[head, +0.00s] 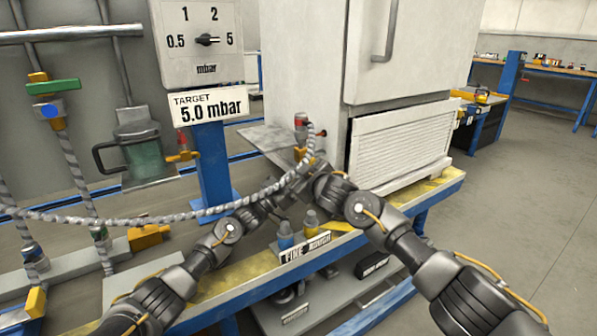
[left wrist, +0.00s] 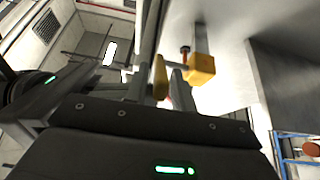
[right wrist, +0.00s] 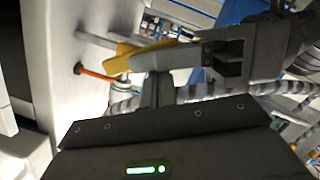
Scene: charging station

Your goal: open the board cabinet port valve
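The white board cabinet (head: 405,50) stands on the bench. Its port (head: 301,120), with a red part and the grey braided hose (head: 160,215), is on the left side. The yellow port valve handle (head: 300,153) is just below. In the left wrist view a yellow handle (left wrist: 160,76) shows between my left gripper's (left wrist: 160,88) separated fingers, near a yellow block (left wrist: 198,69); contact is unclear. My right gripper (right wrist: 156,88) is close below the yellow handle (right wrist: 127,54) in the right wrist view; its finger gap is hidden. Both grippers are crowded together at the port.
A gauge box (head: 195,40) with a target sign (head: 208,105) stands on a blue post (head: 212,165). Small valves with a fine and rough label (head: 305,247) sit at the bench front. Open floor (head: 510,190) lies to the right.

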